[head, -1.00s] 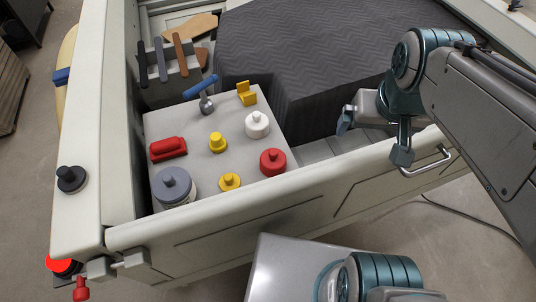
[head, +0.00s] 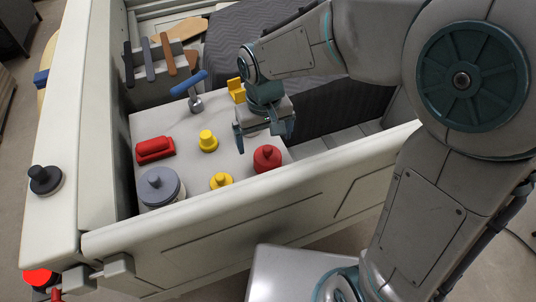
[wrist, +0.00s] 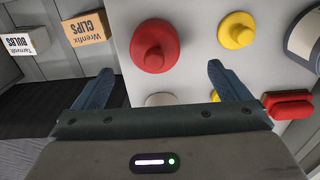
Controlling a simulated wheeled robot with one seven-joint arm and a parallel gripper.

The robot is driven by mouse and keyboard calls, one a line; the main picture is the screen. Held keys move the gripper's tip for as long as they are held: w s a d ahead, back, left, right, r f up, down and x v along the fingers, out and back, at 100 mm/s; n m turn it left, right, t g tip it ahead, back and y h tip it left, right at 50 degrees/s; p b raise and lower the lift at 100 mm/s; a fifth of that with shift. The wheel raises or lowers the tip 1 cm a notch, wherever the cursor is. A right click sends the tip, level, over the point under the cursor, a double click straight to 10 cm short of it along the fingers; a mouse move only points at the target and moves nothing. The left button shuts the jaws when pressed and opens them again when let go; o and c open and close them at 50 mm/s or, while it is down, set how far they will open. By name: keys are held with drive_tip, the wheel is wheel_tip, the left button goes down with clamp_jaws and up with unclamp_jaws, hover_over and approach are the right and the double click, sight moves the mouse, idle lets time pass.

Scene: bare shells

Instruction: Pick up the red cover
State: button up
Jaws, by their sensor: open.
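The red cover (head: 267,158) is a round red lid with a knob, standing on the light grey worktop near its front right edge. In the wrist view the red cover (wrist: 155,46) lies beyond the fingertips, roughly centred between them and apart from them. My gripper (head: 264,137) is open and empty, above the worktop just behind the red cover. Its two fingers (wrist: 160,72) are spread wide in the wrist view. A white cover (wrist: 160,99) shows only partly beyond the gripper body; in the head view my gripper hides it.
A yellow flanged lid (head: 221,181), a yellow knob (head: 208,141), a grey lidded jar (head: 160,187), a red handled block (head: 155,149) and a blue-handled tool (head: 189,86) stand nearby. The pale side wall (head: 300,180) rises in front. Clips (wrist: 86,28) and bulbs (wrist: 22,40) boxes show too.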

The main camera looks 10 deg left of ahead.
sight(268, 156)
wheel_tip(268, 156, down, 3)
drive_tip(key=shift+r, duration=0.1)
drive_tip(key=shift+w+d+f+p, duration=0.1)
drive_tip(key=shift+f+p, duration=0.15)
drive_tip(key=shift+f, duration=0.6)
drive_tip(key=shift+s+d+f+p, duration=0.1)
drive_tip(key=shift+d+f+p, duration=0.1)
drive_tip(key=shift+f, duration=0.7)
drive_tip(key=shift+w+d+f+p, duration=0.1)
drive_tip(key=shift+f+p, duration=0.15)
drive_tip(key=shift+f, duration=0.6)
drive_tip(key=c, duration=1)
